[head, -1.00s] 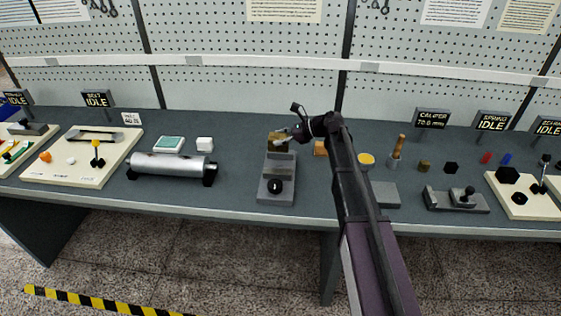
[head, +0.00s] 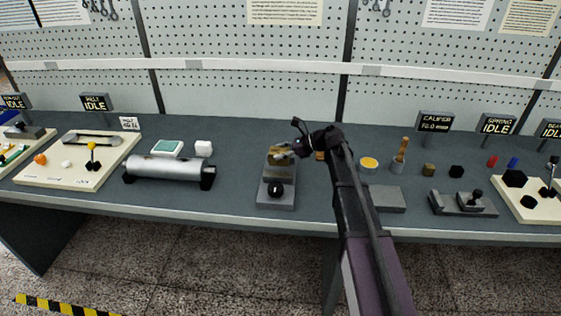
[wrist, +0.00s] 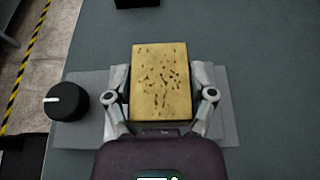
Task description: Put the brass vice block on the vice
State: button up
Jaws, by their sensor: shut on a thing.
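The brass vice block (wrist: 160,82) is a speckled gold block between the two fingers of my gripper (wrist: 160,98) in the wrist view. My gripper is shut on its two sides. In the head view the block (head: 277,150) shows at the far end of the vice, partly hidden by my gripper (head: 284,151). The vice (head: 276,204) is a grey base with a black knob (head: 276,190) at its near end. In the wrist view the vice base (wrist: 88,130) lies beneath the block. I cannot tell whether the block touches it.
A silver cylinder (head: 165,168) on black supports lies left of the vice. Right of my arm are a grey plate (head: 388,199), a yellow disc (head: 369,163) and a small brass cube (head: 428,169). A pegboard wall stands behind the bench.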

aim_at(280, 161)
jog(key=shift+f+b, duration=1.85)
jog(key=shift+b, duration=0.05)
jog(key=shift+f, duration=0.1)
jog(key=o, duration=1.3)
jog(key=shift+c, duration=0.2)
jog(key=shift+d+r+p, duration=0.3)
jog(key=shift+d+r, duration=0.1)
jog(key=shift+d, duration=0.15)
jog(key=p+v, duration=0.4)
jog(key=v, duration=0.7)
